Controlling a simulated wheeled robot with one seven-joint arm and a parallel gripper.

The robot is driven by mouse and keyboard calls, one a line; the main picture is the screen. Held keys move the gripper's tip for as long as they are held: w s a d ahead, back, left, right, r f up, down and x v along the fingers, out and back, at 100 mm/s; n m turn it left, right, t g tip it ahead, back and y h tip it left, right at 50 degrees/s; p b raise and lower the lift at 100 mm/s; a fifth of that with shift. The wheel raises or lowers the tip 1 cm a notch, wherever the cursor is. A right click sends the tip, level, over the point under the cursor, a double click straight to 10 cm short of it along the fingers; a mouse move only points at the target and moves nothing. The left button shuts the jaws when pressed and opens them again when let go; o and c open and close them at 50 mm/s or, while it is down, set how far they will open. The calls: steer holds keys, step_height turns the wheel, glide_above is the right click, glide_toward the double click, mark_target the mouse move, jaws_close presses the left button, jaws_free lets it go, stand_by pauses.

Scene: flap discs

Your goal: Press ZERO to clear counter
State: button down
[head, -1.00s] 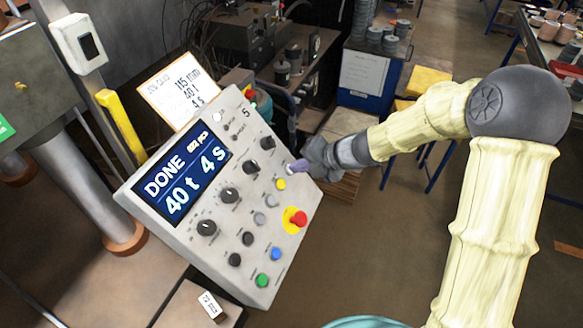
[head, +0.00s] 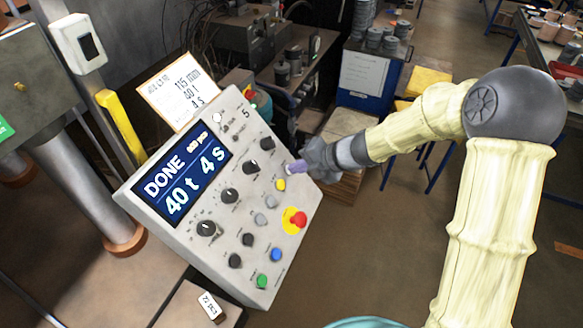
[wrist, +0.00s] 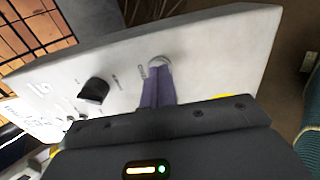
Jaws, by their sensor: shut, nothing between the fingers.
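The grey control panel (head: 215,265) stands tilted, with a blue display (head: 181,175) reading "DONE", "40 t" and "4 s". A dark figure 5 (head: 246,113) is on its face near the upper edge. My gripper (head: 291,169) is shut, its purple fingertips at the panel's right side, above a yellow button (head: 280,184). In the wrist view my gripper (wrist: 158,88) has its tips at a pale round button (wrist: 160,60), which they partly cover. They look in contact or very close. The small label beside that button is too blurred to read.
Black knobs (head: 229,195), a red stop button on yellow (head: 298,219), a blue button (head: 276,254) and a green button (head: 262,281) share the panel. A white card (head: 180,90) stands behind it.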

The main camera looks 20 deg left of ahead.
steer(key=shift+d+r, duration=0.1)
steer(key=p+v, duration=0.4)
steer(key=v, duration=0.3)
steer(key=shift+d+r+p, duration=0.25)
steer(key=shift+d+p, duration=0.05)
stand_by(0.4)
stand_by(0.3)
